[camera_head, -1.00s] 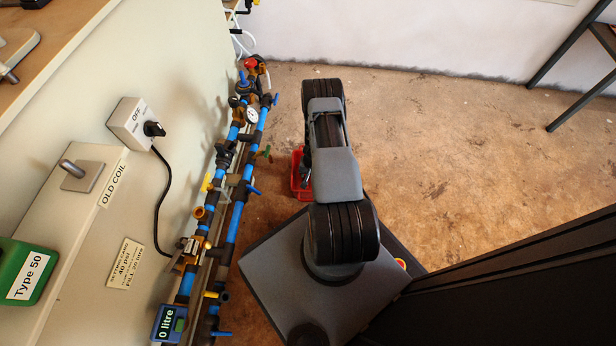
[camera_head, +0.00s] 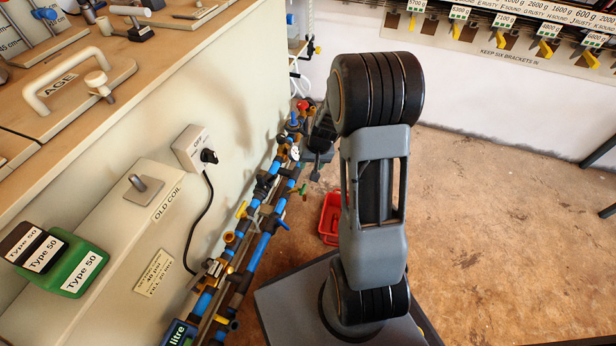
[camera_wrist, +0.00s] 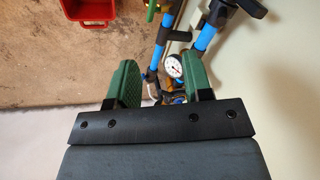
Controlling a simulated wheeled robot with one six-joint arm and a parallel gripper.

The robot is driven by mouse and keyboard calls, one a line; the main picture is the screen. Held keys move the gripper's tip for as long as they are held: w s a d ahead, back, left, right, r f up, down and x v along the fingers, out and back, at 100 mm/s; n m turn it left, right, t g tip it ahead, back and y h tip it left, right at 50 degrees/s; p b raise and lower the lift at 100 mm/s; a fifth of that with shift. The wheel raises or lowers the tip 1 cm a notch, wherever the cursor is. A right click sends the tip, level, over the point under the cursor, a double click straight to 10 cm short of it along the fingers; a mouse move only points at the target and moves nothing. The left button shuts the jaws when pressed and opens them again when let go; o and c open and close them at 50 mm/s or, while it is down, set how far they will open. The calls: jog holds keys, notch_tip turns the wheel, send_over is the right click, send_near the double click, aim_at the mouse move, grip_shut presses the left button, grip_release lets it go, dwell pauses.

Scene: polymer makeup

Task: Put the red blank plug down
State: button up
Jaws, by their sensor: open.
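My gripper (camera_wrist: 162,66) is open in the wrist view, its two green fingers wide apart with nothing held between them. A pressure gauge and blue pipes show beyond the gap. In the head view my gripper (camera_head: 318,158) is partly hidden by my arm, beside the pipe assembly. A small red part (camera_head: 303,104) shows at the far end of the pipes; I cannot tell whether it is the red blank plug. A red tray (camera_head: 323,236) lies on the floor, partly hidden by my arm. Part of it also shows in the wrist view (camera_wrist: 88,21); I make out no plug in it.
The blue pipe assembly (camera_head: 264,240) with valves and a gauge (camera_head: 294,153) runs along the pale cabinet on the left. A switch box (camera_head: 190,148) with a black cable is on the cabinet side. The brown floor (camera_head: 500,220) is clear on the right.

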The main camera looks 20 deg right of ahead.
jog(key=s+a+r+n+h, duration=0.1)
jog(key=s+a+r, duration=0.3)
jog(key=s+r, duration=0.4)
jog(key=s+a+r+n, duration=0.2)
jog(key=s+a+r, duration=0.2)
jog(key=s+r, duration=0.3)
jog(key=shift+s+a+r+n+h, duration=0.3)
jog(key=shift+s+r+n+h, duration=0.1)
jog(key=shift+r, duration=0.2)
jog(key=shift+w, duration=0.1)
